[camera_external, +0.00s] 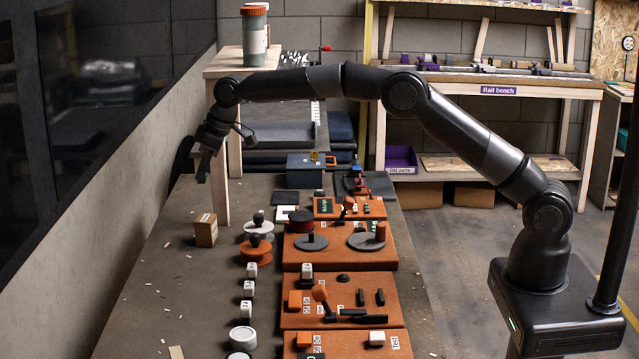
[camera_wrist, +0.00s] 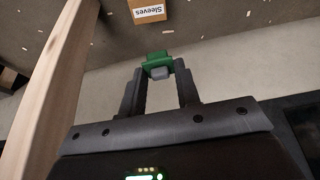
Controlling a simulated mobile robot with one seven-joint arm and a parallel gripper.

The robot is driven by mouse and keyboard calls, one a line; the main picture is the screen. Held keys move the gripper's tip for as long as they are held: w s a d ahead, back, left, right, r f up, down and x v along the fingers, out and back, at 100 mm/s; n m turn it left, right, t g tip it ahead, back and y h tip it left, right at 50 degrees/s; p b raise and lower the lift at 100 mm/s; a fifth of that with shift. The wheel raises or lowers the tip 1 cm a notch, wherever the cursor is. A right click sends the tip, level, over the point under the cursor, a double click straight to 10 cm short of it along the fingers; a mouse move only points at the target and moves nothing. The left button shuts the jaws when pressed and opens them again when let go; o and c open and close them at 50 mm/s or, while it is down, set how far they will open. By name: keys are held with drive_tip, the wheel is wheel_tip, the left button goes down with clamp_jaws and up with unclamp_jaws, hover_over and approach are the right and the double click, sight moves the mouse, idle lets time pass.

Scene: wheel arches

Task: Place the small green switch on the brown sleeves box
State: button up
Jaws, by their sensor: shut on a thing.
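In the wrist view my gripper (camera_wrist: 160,80) is shut on the small green switch (camera_wrist: 158,62), which has a grey lower part showing between the fingers. The brown sleeves box (camera_wrist: 150,10) lies beyond the fingertips at the top of that view, its white "Sleeves" label upside down. In the external view the box (camera_external: 205,232) stands on the left part of the bench. My gripper (camera_external: 205,170) hangs above it and a little behind, clearly apart from it. The switch is too small or hidden to make out there.
A wooden post (camera_external: 221,150) stands close beside my gripper, and fills the left of the wrist view (camera_wrist: 50,100). Orange panels (camera_external: 340,297) and a row of white pieces (camera_external: 248,288) are right of the box. Small scraps litter the bench.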

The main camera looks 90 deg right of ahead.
drive_tip(key=shift+w+d+f, duration=0.1)
drive_tip(key=shift+d, duration=0.2)
wheel_tip(320, 180, down, 10)
drive_tip(key=shift+r, duration=0.2)
drive_tip(key=shift+f, duration=0.15)
drive_tip(key=o, duration=0.9)
